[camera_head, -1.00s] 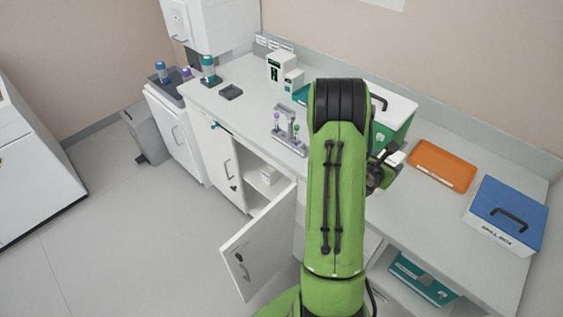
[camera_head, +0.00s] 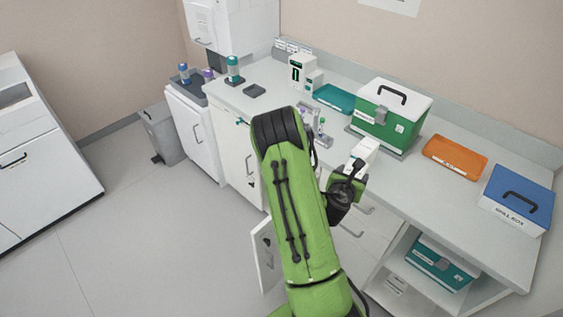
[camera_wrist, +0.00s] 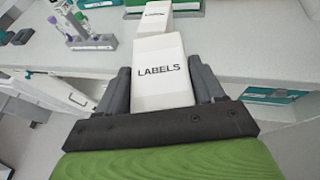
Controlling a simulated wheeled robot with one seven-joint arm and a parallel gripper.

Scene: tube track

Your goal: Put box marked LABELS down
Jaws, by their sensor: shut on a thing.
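The white box marked LABELS (camera_wrist: 160,72) is between the two dark fingers of my gripper (camera_wrist: 163,88) in the wrist view, its lettering facing the camera. My gripper is shut on it. In the head view my gripper (camera_head: 349,175) is at the front edge of the counter, and a white box shape (camera_head: 364,151) shows at its tip. I cannot tell there whether the held box touches the counter (camera_head: 440,205). In the wrist view another white block (camera_wrist: 155,16) with small print lies just beyond the held box.
A green box with a white lid (camera_head: 390,118) stands behind my gripper. A tube rack (camera_head: 318,130) is to its left, an orange tray (camera_head: 455,157) and a blue-lidded spill box (camera_head: 516,197) to its right. An open cabinet door (camera_head: 265,255) juts out below. Bare counter lies front right.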

